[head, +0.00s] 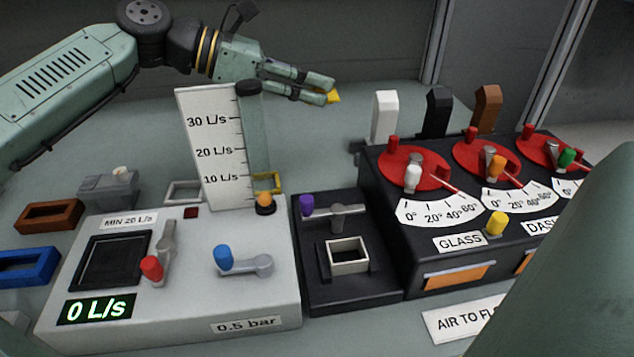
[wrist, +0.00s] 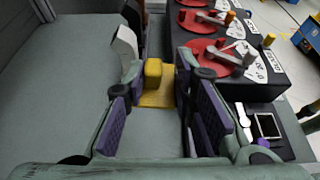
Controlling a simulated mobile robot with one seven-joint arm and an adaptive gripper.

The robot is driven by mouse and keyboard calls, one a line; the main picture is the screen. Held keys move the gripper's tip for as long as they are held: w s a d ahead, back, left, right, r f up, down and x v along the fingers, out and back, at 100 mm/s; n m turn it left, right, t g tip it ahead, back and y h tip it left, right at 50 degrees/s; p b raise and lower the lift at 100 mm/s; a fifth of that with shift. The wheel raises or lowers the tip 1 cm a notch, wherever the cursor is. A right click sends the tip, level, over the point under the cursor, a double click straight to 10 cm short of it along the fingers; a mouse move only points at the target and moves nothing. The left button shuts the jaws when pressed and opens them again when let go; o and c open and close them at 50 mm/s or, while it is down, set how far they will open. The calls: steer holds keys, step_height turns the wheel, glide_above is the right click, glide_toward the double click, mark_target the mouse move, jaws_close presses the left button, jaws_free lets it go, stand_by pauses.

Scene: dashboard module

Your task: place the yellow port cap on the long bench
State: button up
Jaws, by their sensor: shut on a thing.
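The yellow port cap (head: 333,97) is between the fingertips of my gripper (head: 327,91), which is shut on it. In the wrist view the cap (wrist: 154,88) shows as a yellow plate with a raised block, between the purple-padded fingers of my gripper (wrist: 160,100). The cap is held in the air above the grey-green bench surface (head: 370,97), behind the dashboard modules. In the wrist view the bench (wrist: 60,95) is a wide bare area at left. The exact height of the cap above it cannot be told.
White (head: 385,116), black (head: 438,112) and brown (head: 487,108) upright pieces stand behind the dial box (head: 440,215). A tall flow gauge (head: 212,150) stands left of my gripper. A yellow frame (head: 275,183) lies behind the modules.

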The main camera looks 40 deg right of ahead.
mark_target(309, 182)
step_height(309, 182, down, 16)
steer(key=shift+w+d+f+p, duration=0.1)
steer(key=shift+p, duration=0.5)
steer(key=shift+f, duration=0.2)
steer(key=o, duration=0.9)
steer(key=shift+r, duration=0.1)
steer(key=shift+r, duration=0.15)
steer(key=shift+w+a, duration=0.15)
steer(key=shift+a, duration=0.05)
steer(key=b+v, duration=0.3)
steer(key=v, duration=0.8)
steer(key=shift+w+a+r, duration=0.1)
steer(key=shift+a+r, duration=0.05)
steer(key=shift+r, duration=0.05)
